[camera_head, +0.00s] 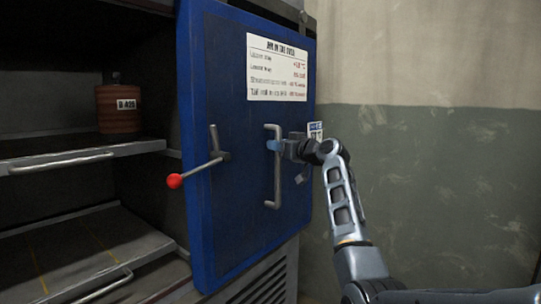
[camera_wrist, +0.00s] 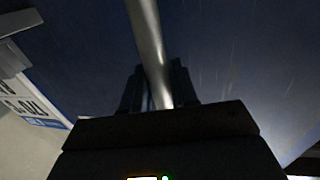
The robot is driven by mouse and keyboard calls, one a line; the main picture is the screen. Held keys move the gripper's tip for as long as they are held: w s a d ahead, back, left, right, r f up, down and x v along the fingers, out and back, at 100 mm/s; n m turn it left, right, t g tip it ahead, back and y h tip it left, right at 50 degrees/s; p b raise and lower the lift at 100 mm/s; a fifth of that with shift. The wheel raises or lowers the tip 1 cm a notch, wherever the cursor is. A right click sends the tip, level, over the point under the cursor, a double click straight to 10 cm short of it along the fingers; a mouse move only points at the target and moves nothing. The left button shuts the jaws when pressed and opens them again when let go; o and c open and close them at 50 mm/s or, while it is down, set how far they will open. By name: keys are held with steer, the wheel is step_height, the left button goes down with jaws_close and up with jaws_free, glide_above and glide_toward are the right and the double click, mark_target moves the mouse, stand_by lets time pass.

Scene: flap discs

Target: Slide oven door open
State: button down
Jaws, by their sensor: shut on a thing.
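The blue oven door (camera_head: 235,120) stands at the right of the oven opening in the head view, with the opening to its left uncovered. A grey vertical bar handle (camera_head: 277,185) is fixed on its right part. My gripper (camera_head: 275,145) is at the upper part of this handle, shut on it. In the wrist view the handle (camera_wrist: 147,40) runs down between the two dark fingers of my gripper (camera_wrist: 158,90). The door's blue surface (camera_wrist: 225,50) fills the background there. The exact finger contact is dark and partly hidden.
A lever with a red knob (camera_head: 174,181) sticks out from the door's left part. Inside the oven are an upper shelf (camera_head: 75,155), a lower shelf (camera_head: 80,260) and a brown labelled container (camera_head: 118,108). A bare wall (camera_head: 430,150) stands to the right, behind my arm.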

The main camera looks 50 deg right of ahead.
steer(key=d+b, duration=0.1)
steer(key=d, duration=0.2)
steer(key=shift+r, duration=0.1)
steer(key=shift+s+d, duration=0.1)
steer(key=c, duration=1)
jaws_free()
steer(key=shift+d, duration=0.1)
steer(key=shift+c, duration=0.2)
steer(key=s, duration=0.2)
steer(key=s+a, duration=0.1)
steer(key=s, duration=0.4)
steer(key=shift+s+a, duration=0.25)
steer(key=shift+a, duration=0.05)
